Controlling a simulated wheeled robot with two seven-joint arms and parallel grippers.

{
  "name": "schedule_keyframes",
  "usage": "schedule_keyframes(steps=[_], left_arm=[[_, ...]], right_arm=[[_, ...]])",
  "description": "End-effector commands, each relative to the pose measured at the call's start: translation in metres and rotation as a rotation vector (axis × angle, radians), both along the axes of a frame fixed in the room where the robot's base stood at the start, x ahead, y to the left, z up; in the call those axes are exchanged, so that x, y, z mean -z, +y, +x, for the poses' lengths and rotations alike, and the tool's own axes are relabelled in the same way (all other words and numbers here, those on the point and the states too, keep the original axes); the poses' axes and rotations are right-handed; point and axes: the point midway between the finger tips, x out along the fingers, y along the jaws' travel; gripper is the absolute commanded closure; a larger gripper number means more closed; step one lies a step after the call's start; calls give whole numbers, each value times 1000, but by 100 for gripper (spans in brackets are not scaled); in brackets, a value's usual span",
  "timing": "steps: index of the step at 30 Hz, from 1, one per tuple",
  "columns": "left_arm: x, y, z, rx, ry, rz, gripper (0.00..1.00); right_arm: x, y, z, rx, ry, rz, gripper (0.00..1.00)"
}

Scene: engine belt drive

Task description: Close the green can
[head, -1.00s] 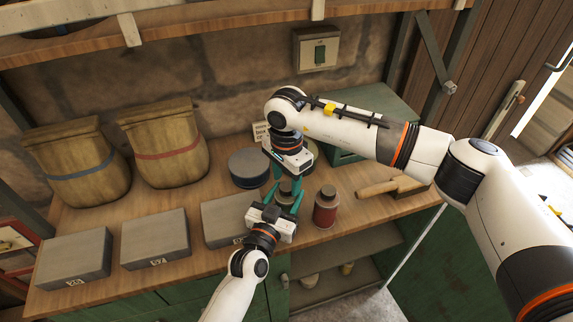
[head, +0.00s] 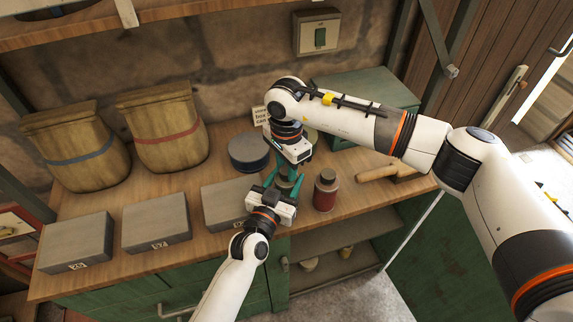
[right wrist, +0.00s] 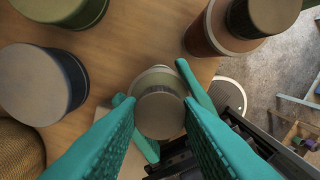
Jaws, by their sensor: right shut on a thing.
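The green can (right wrist: 154,77) stands upright on the bench; its wider body shows below a round cap (right wrist: 161,112) in the right wrist view. My right gripper (right wrist: 160,105) is shut on this cap from above. I cannot tell if the cap is seated or just above the can. In the head view, my right gripper (head: 285,172) largely hides the can (head: 285,188). My left gripper (head: 282,184) reaches in low from the front, its teal fingers on either side of the can body. Whether they touch it is unclear.
A red can (head: 325,190) stands close on the right, and a blue-banded can (head: 248,154) at the back left. Grey boxes (head: 157,221) line the front left, with two sacks (head: 162,130) behind. A wooden mallet (head: 378,173) lies right. The bench edge is close in front.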

Motion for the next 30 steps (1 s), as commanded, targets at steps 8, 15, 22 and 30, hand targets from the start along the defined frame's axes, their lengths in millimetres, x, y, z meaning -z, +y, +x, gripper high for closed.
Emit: schedule_keyframes(steps=[8, 15, 22, 30], left_arm=[[1, -1, -1, 2, 2, 1, 100], [1, -1, -1, 2, 2, 1, 100], [1, -1, -1, 2, 2, 1, 100], [1, -1, -1, 2, 2, 1, 100]], right_arm=[[0, 0, 0, 539, -2, 2, 96], [0, 0, 1, 1063, -1, 2, 96], [0, 0, 1, 1221, -2, 2, 96], [0, 0, 1, 1218, -1, 1, 47]])
